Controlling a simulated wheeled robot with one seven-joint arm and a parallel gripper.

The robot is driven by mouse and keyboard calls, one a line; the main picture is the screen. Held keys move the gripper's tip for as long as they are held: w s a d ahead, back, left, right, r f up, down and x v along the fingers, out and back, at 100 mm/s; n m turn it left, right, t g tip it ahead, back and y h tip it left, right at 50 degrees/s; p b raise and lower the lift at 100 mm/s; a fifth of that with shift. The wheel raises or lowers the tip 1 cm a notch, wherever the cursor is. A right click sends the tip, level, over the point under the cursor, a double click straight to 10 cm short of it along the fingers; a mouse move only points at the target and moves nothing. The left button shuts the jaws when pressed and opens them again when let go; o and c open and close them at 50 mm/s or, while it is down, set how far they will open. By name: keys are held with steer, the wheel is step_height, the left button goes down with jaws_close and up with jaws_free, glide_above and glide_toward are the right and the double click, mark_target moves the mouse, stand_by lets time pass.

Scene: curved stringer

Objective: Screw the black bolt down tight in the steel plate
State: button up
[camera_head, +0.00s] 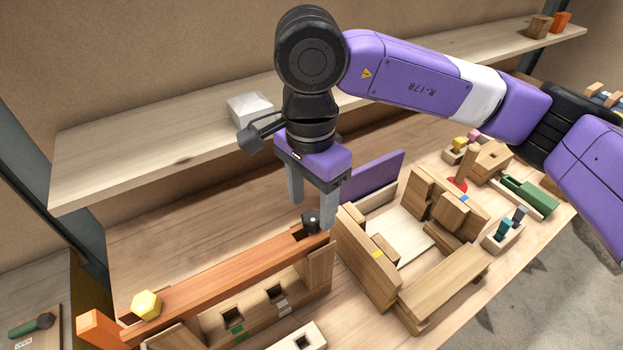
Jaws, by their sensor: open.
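A dark black bolt head (311,218) stands upright at the right end of a long reddish-brown wooden beam (215,268). A dark opening shows in the beam beside it. No steel plate can be made out; the surface around the bolt looks like wood. My gripper (311,212) points down, with its two grey fingers apart and the bolt head low between them in the picture. I cannot tell whether either finger touches the bolt. The right finger reaches lower in the picture, close beside the bolt. The bolt's shaft is hidden.
A yellow hexagonal head (147,304) stands on the beam's left end. A wooden frame (365,255) and a purple panel (372,178) stand close on the right. A shelf (150,160) with a white box (250,108) runs behind. Small wooden fixtures crowd the far right.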

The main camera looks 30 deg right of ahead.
mark_target(312, 234)
steer(key=shift+f, duration=1.2)
jaws_close()
